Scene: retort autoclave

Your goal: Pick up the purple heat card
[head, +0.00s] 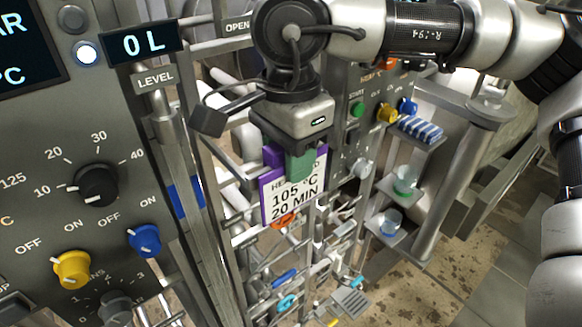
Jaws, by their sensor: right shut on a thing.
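The purple heat card (294,196) has a purple border and a white face reading "105 °C 20 MIN". It hangs upright, slightly tilted, in the middle of the head view. My right gripper (290,162) comes down from above and is shut on the card's top edge. A green finger pad covers part of the card's upper line of text. The card is held in front of the frame of metal bars and pipes; whether it touches anything behind it cannot be told. My left gripper is not in view.
A grey control panel with knobs (98,186) and a "0 L" display (143,44) stands close at left. A second panel with a green button (357,110) is behind the card. Small shelves with cups (404,182) are at right. Floor is open at lower right.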

